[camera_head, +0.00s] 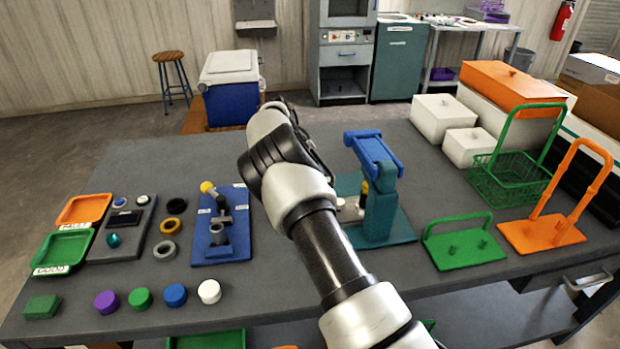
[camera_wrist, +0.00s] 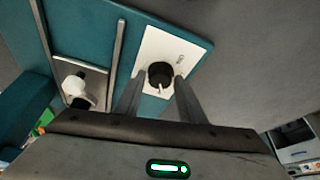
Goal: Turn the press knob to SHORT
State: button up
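The black press knob (camera_wrist: 160,74) sits on a white plate (camera_wrist: 186,52) on the teal press body, in the wrist view. A light pointer on it points toward the bottom of the picture. The marks on the plate are too small to read. My gripper (camera_wrist: 160,78) has its two fingers apart, one on each side of the knob. I cannot tell whether they touch it. In the head view the press (camera_head: 380,205) is teal with a blue top. My arm stands to its left and hides my gripper and the knob there.
A blue fixture (camera_head: 222,240) with a yellow-knobbed lever stands left of my arm. A green holder (camera_head: 465,255) and a green wire basket (camera_head: 510,180) stand right of the press. Several coloured pucks lie near the front edge.

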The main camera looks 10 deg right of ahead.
jog(key=shift+o, duration=0.9)
jog(key=p+v, duration=0.1)
jog(key=v, duration=1.6)
jog(key=shift+a, duration=0.15)
jog(key=shift+s+r, duration=0.15)
